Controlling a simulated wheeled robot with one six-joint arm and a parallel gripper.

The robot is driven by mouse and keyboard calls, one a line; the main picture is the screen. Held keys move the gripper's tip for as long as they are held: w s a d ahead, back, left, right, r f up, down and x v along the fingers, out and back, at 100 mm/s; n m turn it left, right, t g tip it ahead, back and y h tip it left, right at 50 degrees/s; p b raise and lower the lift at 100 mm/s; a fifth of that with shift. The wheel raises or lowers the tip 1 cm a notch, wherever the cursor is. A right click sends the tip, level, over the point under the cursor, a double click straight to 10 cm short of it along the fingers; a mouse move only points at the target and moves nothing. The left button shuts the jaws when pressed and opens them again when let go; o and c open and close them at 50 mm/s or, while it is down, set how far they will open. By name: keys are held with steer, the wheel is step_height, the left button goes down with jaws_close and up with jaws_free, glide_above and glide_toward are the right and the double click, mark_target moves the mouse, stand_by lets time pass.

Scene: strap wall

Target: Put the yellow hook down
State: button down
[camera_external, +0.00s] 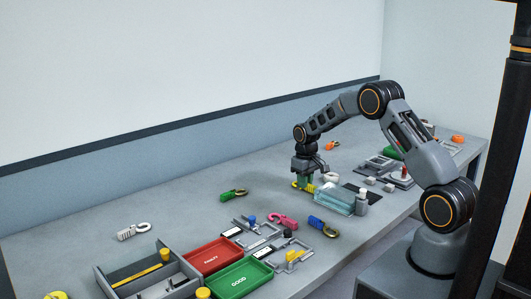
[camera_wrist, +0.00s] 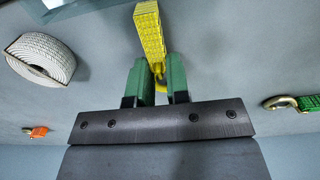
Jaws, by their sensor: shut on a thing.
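The yellow hook (camera_wrist: 159,71) is in the wrist view, with a yellow webbing strap (camera_wrist: 150,30) running up from it. My gripper (camera_wrist: 160,82) has green fingers, one on each side of the hook, and is shut on it. In the external view my gripper (camera_external: 305,181) points down at the table, with the yellow hook (camera_external: 297,186) low beside its fingertips. I cannot tell whether the hook touches the table. Part of the hook is hidden between the fingers.
A white strap roll (camera_wrist: 42,58) lies close by. A clear bluish box (camera_external: 335,200) stands just right of my gripper. Green (camera_external: 233,195), pink (camera_external: 284,221) and blue (camera_external: 322,226) hooks lie nearer. Red (camera_external: 213,255) and green (camera_external: 240,279) trays stand at the front.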

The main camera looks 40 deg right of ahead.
steer(key=shift+f, duration=0.15)
steer(key=c, duration=1.1)
jaws_free()
steer(key=s+a+r+t+b, duration=0.1)
steer(key=s+r, duration=0.2)
steer(key=r, duration=0.6)
steer(key=s+a+r, duration=0.2)
steer(key=s+r, duration=0.1)
steer(key=r, duration=0.6)
steer(key=s+a+r+t, duration=0.1)
steer(key=s+a, duration=0.1)
steer(key=s, duration=0.5)
steer(key=s+a+r+t, duration=0.1)
steer(key=s+a+r, duration=0.1)
steer(key=s, duration=0.5)
steer(key=shift+s+r, duration=0.2)
steer(key=shift+r, duration=0.1)
steer(key=shift+o, duration=0.5)
steer(key=s+a+f+t, duration=0.1)
steer(key=s+f, duration=0.1)
steer(key=s, duration=0.5)
steer(key=shift+s+a+f, duration=0.15)
steer(key=shift+s+a, duration=0.1)
steer(key=shift+s, duration=0.05)
steer(key=shift+s+f, duration=0.2)
steer(key=shift+s, duration=0.15)
